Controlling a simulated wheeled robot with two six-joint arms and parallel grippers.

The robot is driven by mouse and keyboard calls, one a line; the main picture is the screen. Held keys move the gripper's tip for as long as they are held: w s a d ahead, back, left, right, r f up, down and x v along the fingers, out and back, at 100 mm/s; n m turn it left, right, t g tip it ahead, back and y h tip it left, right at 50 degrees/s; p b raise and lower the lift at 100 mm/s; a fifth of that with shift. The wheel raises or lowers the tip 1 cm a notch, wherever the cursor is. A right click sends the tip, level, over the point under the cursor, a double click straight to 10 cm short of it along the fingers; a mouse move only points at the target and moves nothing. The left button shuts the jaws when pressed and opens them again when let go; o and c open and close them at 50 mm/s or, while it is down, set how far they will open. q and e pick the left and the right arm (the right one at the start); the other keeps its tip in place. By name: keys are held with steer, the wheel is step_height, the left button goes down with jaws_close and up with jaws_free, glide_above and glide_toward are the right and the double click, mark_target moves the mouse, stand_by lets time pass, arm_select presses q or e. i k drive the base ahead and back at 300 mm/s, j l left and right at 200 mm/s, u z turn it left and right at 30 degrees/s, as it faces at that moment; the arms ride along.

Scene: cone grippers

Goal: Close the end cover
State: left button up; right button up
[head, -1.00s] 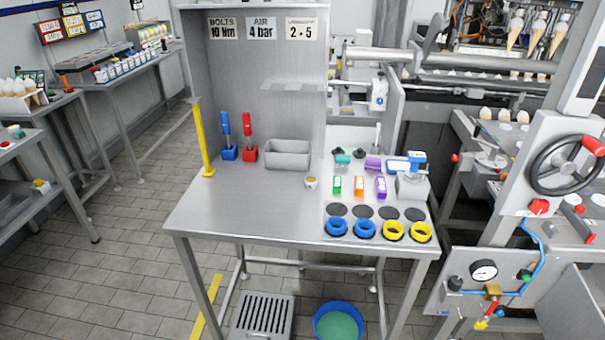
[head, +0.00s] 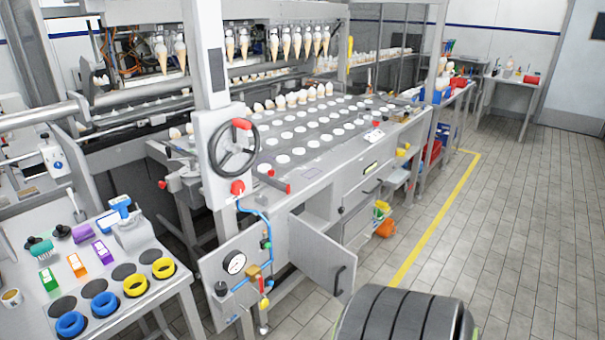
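A grey metal door panel (head: 322,257) with a dark bar handle (head: 338,281) stands swung open at the near end of the cone machine (head: 330,140). It juts out toward me, and an open compartment (head: 322,205) shows behind and above it. I cannot tell for sure that this panel is the end cover. To its left is a grey plate (head: 228,270) with a pressure gauge (head: 234,263), valves and a blue hose. Neither of my grippers is in view.
A handwheel (head: 234,150) stands on a post above the plate. A steel table (head: 20,325) with coloured rings and tools is at the left. The tiled floor (head: 500,220) at the right is clear, with a yellow line (head: 425,235).

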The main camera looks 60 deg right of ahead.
mark_target(328, 263)
steer(key=z, duration=2.15)
